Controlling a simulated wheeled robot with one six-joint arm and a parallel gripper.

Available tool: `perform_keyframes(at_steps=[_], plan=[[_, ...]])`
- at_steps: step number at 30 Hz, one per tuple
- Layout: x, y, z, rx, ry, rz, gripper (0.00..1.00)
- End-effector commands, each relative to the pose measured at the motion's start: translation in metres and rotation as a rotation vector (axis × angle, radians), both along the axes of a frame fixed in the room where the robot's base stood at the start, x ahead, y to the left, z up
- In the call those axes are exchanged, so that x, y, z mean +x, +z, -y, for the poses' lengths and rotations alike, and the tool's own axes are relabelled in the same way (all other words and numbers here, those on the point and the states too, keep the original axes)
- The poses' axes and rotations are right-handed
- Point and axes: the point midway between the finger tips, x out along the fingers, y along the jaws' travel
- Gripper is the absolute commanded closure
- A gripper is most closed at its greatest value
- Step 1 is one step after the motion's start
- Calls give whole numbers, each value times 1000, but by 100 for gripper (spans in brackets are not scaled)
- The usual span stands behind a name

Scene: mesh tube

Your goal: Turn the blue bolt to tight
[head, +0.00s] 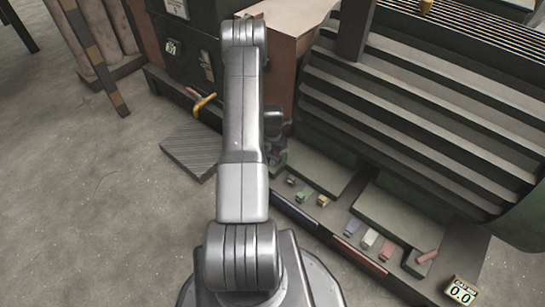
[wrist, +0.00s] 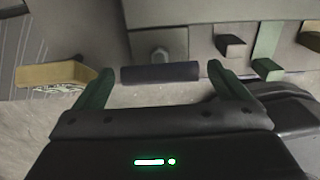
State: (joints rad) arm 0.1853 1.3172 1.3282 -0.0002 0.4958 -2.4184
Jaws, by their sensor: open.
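My gripper (wrist: 161,74) is open in the wrist view, with one green finger on each side of a dark navy bar (wrist: 160,72). The bar lies crosswise between the fingertips, and I see small gaps at both ends. I cannot tell whether the bar or this head is the blue bolt. In the head view my arm covers most of the gripper, and only dark parts (head: 274,125) show beside it.
A yellow handle (head: 205,102) sticks out left of my arm; a yellow block (wrist: 52,74) shows in the wrist view. Dark and green tabs (wrist: 267,55) stand to the right. A slatted machine (head: 410,110) fills the right side. Open floor (head: 100,210) lies left.

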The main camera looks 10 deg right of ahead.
Motion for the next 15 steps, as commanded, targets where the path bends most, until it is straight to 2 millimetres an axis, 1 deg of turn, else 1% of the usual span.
perform_keyframes(at_steps=[1, 3, 12, 14, 15], plan=[[0, -5, 0, 0, 0, 0, 5], [0, -8, 0, 0, 0, 0, 5], [0, -9, 0, 0, 0, 0, 5], [0, -9, 0, 0, 0, 0, 15], [0, -9, 0, 0, 0, 0, 23]])
